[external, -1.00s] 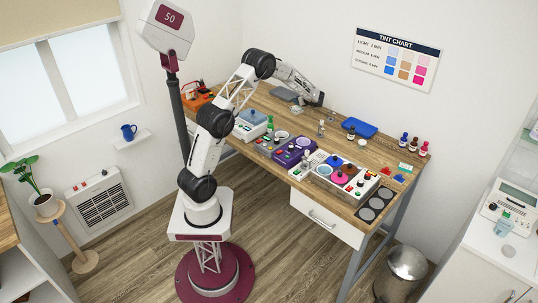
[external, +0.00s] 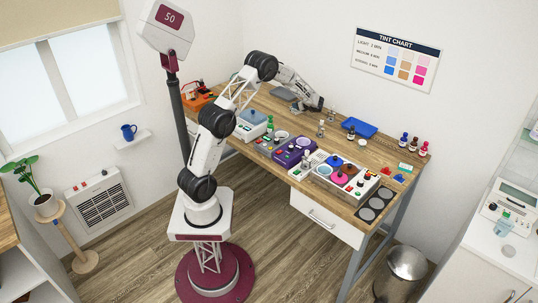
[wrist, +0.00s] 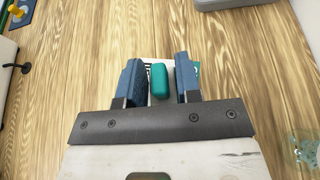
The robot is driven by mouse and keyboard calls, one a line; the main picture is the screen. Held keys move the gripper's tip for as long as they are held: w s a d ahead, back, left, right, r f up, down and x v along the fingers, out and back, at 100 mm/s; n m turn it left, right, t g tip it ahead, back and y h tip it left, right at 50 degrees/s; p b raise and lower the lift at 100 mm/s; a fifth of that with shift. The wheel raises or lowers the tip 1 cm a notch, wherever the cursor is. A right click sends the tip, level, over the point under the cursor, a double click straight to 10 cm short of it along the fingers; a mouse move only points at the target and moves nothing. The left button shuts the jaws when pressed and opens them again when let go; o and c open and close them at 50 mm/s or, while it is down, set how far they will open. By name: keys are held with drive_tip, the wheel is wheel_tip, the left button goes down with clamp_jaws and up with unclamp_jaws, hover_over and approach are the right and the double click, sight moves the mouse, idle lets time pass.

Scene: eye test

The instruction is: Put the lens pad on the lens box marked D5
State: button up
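My gripper (wrist: 160,80) points down in the wrist view, its two blue fingers apart. A teal pad (wrist: 159,81), which looks like the lens pad, lies between the fingers, with a narrow gap on each side. A small white box or card (wrist: 155,61) with dark stripes and a teal patch shows behind and under it, mostly hidden by the pad and fingers. I cannot read any D5 mark, nor tell whether the pad touches the white thing. In the external view my gripper (external: 319,106) is low over the back of the bench; pad and box cannot be made out there.
A blue tray (external: 360,128) and several dark bottles (external: 412,143) stand right of my gripper. Machines, including a purple one (external: 293,152), line the front edge. In the wrist view a clear object (wrist: 306,150) sits lower right and a grey edge (wrist: 232,3) top right.

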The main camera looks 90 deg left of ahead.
drive_tip(key=o, duration=0.4)
drive_tip(key=shift+c, duration=0.2)
drive_tip(key=shift+r, duration=0.1)
drive_tip(key=v, duration=1.2)
idle(0.7)
